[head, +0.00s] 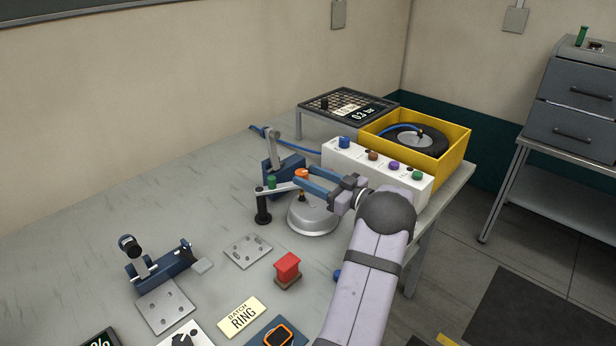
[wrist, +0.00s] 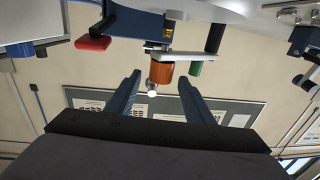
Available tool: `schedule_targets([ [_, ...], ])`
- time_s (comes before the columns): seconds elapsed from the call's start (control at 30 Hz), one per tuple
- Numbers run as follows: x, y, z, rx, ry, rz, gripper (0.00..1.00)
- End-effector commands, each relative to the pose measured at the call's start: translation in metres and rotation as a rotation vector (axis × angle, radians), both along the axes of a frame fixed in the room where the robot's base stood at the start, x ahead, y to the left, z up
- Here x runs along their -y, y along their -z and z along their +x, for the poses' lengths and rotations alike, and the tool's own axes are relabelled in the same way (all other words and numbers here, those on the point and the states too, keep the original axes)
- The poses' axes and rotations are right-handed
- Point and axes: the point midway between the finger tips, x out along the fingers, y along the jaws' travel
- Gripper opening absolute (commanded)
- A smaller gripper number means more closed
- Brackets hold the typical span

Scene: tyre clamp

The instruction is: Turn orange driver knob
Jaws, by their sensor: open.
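The orange driver knob (head: 301,173) stands above a silver dome-shaped base (head: 312,219), beside a blue clamp bracket (head: 284,166). My gripper (head: 299,178) reaches in from the right with its blue fingers apart around the knob's level. In the wrist view, where the scene appears upside down, the orange knob (wrist: 161,70) lies between the tips of my gripper (wrist: 159,80), with a visible gap on each side. A small white round end shows on the knob. The gripper holds nothing. Exact depth between tips and knob is hard to judge.
A grey arm with a green knob (head: 271,181) and a black post (head: 263,207) stands left of the dome. A white box (head: 385,180) with several coloured knobs is behind my gripper. A yellow crate (head: 452,150) holds a tyre. A red block (head: 287,268) stands in front.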

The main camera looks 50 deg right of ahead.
Motion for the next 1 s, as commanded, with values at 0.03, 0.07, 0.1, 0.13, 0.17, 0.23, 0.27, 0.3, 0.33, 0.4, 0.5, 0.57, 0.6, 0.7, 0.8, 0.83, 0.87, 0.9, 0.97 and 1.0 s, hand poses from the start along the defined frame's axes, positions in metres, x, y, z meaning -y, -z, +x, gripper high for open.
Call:
schedule_targets([
  [0.03, -0.001, -0.004, 0.001, 0.006, 0.007, -0.002, 0.48],
  [0.07, 0.000, -0.007, 0.002, 0.013, 0.015, -0.005, 0.48],
  [0.1, 0.000, -0.013, 0.003, 0.022, 0.030, -0.008, 0.48],
  [0.13, 0.000, -0.017, 0.004, 0.031, 0.046, -0.010, 0.48],
  [0.17, 0.000, -0.023, 0.005, 0.042, 0.063, -0.014, 0.48],
  [0.23, 0.000, -0.027, 0.008, 0.058, 0.109, -0.015, 0.48],
  [0.27, -0.001, -0.029, 0.009, 0.062, 0.132, -0.017, 0.48],
  [0.3, -0.001, -0.032, 0.010, 0.070, 0.166, -0.018, 0.48],
  [0.33, -0.001, -0.034, 0.010, 0.074, 0.193, -0.018, 0.48],
  [0.4, -0.003, -0.037, 0.009, 0.079, 0.257, -0.020, 0.48],
  [0.5, -0.004, -0.037, 0.005, 0.072, 0.343, -0.021, 0.48],
  [0.57, -0.004, -0.037, 0.003, 0.066, 0.384, -0.022, 0.48],
  [0.6, -0.006, -0.023, 0.002, 0.048, 0.394, -0.014, 0.48],
  [0.7, -0.011, 0.003, 0.002, 0.008, 0.383, -0.001, 0.48],
  [0.8, -0.013, 0.008, 0.002, -0.004, 0.380, 0.002, 0.48],
  [0.83, -0.013, 0.008, 0.003, -0.005, 0.380, 0.002, 0.48],
  [0.87, -0.013, 0.007, 0.003, -0.005, 0.379, 0.002, 0.48],
  [0.9, -0.013, 0.007, 0.004, -0.004, 0.379, 0.001, 0.48],
  [0.97, -0.012, 0.006, 0.008, -0.004, 0.378, 0.001, 0.48],
  [1.0, -0.011, 0.006, 0.010, -0.005, 0.377, 0.001, 0.48],
])
